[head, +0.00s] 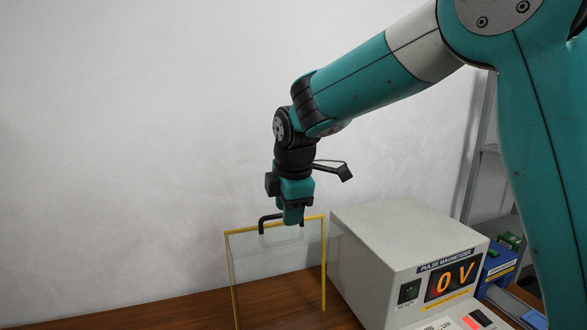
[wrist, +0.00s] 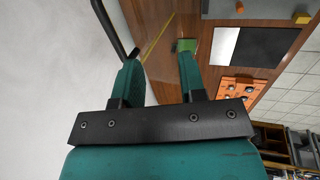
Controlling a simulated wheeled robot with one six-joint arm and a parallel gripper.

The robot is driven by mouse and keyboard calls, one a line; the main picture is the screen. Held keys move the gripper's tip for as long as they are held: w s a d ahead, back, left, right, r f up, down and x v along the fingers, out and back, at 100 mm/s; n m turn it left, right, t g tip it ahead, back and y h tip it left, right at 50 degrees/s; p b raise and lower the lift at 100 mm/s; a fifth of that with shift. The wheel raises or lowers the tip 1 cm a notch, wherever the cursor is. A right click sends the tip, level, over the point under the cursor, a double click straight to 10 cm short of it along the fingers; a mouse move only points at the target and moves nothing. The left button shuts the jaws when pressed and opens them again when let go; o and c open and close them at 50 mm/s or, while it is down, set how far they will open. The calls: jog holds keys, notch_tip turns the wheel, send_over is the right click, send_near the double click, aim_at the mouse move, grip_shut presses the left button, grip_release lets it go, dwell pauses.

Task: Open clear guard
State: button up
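The clear guard (head: 275,262) is a transparent upright panel with a yellow frame, standing on the wooden surface left of the pulse magnetizer. A black handle (head: 264,222) sits on its top edge. My gripper (head: 293,221) points down at the handle and hides part of it in the head view. In the wrist view my gripper (wrist: 158,58) has its two teal fingers apart with a visible gap. The black handle (wrist: 111,28) shows there beside the left finger, apparently outside the gap; contact cannot be told.
The grey pulse magnetizer (head: 385,250) with an orange "0 V" display (head: 452,281) stands right of the guard. A blue box (head: 497,262) and metal shelving stand further right. A plain wall is behind. The wooden surface (head: 190,313) left of the guard is clear.

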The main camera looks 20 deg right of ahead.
jog(key=b+v, duration=0.1)
jog(key=v, duration=1.3)
jog(key=shift+s+r, duration=0.2)
jog(key=shift+r, duration=0.15)
